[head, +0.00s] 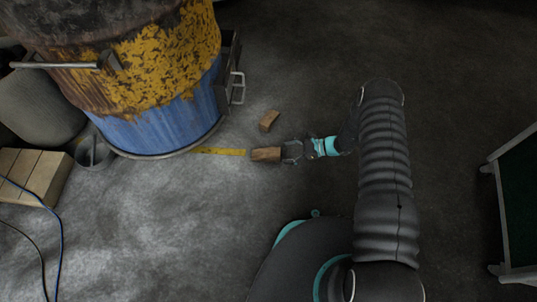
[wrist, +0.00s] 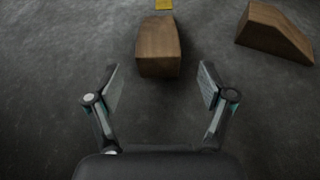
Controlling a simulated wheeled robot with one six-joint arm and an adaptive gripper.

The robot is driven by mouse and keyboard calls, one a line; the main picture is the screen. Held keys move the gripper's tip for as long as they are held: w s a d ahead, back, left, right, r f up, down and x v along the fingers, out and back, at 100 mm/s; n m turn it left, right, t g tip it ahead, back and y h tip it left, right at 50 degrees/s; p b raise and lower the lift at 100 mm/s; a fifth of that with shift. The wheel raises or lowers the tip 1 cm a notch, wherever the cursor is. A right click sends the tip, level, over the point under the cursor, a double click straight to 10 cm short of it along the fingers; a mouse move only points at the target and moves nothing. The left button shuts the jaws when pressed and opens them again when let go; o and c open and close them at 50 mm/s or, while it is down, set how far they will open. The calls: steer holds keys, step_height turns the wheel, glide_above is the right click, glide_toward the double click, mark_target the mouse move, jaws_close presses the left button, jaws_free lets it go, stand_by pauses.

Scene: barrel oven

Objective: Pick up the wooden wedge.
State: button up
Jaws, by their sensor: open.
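Two brown wooden pieces lie on the floor. One (head: 266,154) is straight ahead of my gripper (head: 289,151); in the wrist view this piece (wrist: 158,48) is centred just beyond the fingertips and looks blocky from its end. I cannot tell whether its top slopes. The other piece (head: 269,121) lies a little farther back; in the wrist view it (wrist: 272,32) is at the upper right and clearly has a sloping wedge side. My gripper also shows in the wrist view (wrist: 160,84), with its fingers spread and empty, and low over the floor.
A rusty yellow and blue barrel (head: 165,120) stands to the left, with a metal handle (head: 237,88) on its side. A yellow strip (head: 220,151) lies between barrel and wood. A bucket (head: 94,153) and pale blocks (head: 40,172) are farther left. A green-panelled frame (head: 508,205) stands right.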

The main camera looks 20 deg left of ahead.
mark_target(274, 154)
steer(key=shift+x, duration=3.15)
steer(key=shift+s+r, duration=0.1)
steer(key=shift+r, duration=0.15)
steer(key=c, duration=1.3)
